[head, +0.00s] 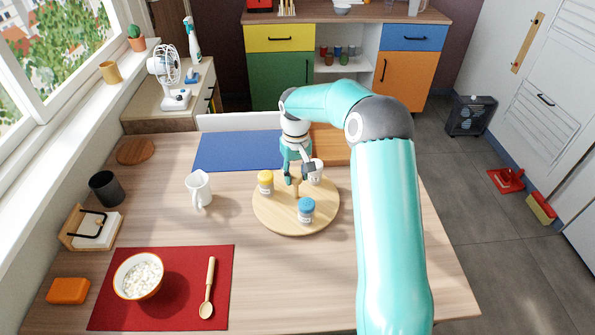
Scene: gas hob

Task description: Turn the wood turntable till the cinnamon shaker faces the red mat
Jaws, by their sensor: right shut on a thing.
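The round wood turntable (275,220) lies on the table, right of the middle. I cannot read which is cinnamon. A short wooden peg (296,190) stands up near the turntable's middle. My right gripper (297,179) points down over the turntable and is shut on the peg. The red mat (190,262) lies at the front left. My left gripper is out of view.
A white mug (199,189) stands left of the turntable. The red mat bears a bowl (139,276) and a wooden spoon (208,290). A blue mat (235,151) lies behind. A dark cup (104,188) and napkin holder (88,230) stand at left. The front middle is clear.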

